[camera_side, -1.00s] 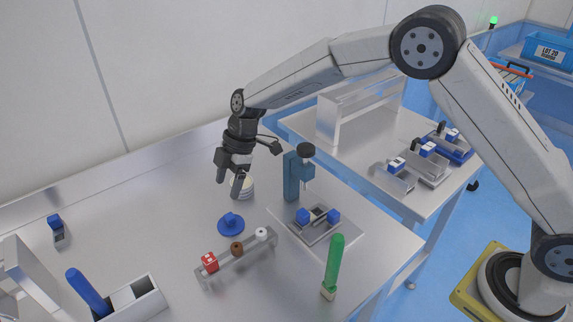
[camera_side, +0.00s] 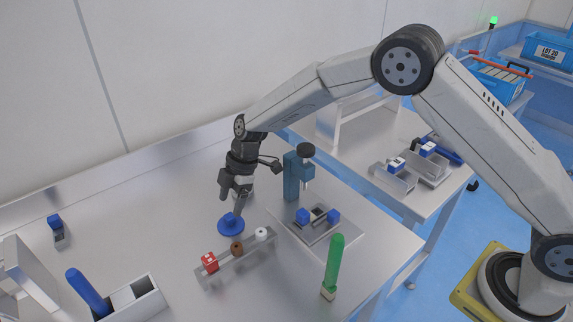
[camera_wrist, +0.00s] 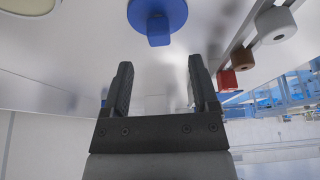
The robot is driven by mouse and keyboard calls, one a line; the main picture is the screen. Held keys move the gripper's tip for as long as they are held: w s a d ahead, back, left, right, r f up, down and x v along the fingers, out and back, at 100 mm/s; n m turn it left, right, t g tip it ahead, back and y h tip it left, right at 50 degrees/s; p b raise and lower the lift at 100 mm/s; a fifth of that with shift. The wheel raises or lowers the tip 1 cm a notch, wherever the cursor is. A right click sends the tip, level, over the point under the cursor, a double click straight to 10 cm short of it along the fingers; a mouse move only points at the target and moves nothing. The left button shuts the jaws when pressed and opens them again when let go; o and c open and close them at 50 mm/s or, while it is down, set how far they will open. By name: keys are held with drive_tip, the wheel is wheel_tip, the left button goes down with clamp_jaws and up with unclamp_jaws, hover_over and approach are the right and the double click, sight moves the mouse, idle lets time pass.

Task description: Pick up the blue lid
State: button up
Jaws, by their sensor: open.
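The blue lid (camera_side: 231,227) is a flat round disc with a raised block-like knob, lying on the metal table in the side view. In the wrist view the lid (camera_wrist: 157,14) is at the top middle, its knob pointing toward the space between the fingers. My gripper (camera_side: 231,205) is just above and behind the lid in the side view. In the wrist view my gripper (camera_wrist: 159,75) has its two dark fingers apart, with nothing between them. I cannot tell from the side view whether a fingertip touches the lid.
A blue press (camera_side: 292,177) stands behind.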

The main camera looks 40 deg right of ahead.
sight(230, 216)
drive_tip(key=shift+f, duration=0.1)
drive_tip(key=shift+d+x, duration=0.2)
drive_tip(key=shift+x, duration=1)
drive_tip(key=shift+d+x, duration=0.15)
drive_tip(key=shift+x, duration=1.1)
drive_tip(key=shift+f, duration=0.15)
clamp_jaws()
drive_tip(key=shift+r, duration=5)
